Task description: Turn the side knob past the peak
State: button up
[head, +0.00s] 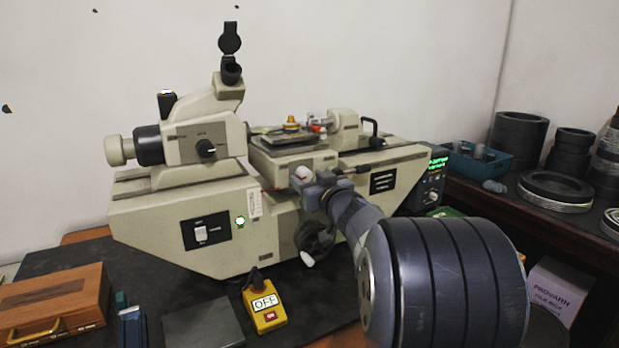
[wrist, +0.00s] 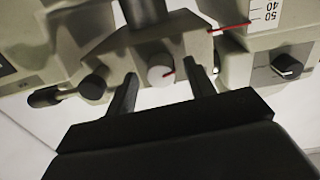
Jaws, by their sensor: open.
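My gripper (wrist: 162,70) is open, with one dark finger on each side of the knob. Gaps show between both fingers and the knob, so I see no contact. In the head view my gripper (head: 310,186) is at the knob and partly covers it.
A dark knob (wrist: 93,86) and a black lever (wrist: 45,97) are close to the left finger in the wrist view. A red pointer and scale (wrist: 262,14) are at right. A green readout (head: 437,163) stands at the machine's right.

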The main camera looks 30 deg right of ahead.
jog(key=shift+w, duration=0.1)
jog(key=shift+c, duration=0.3)
jog(key=c, duration=0.9)
jog(key=shift+f+b, duration=0.1)
jog(key=shift+b, duration=0.45)
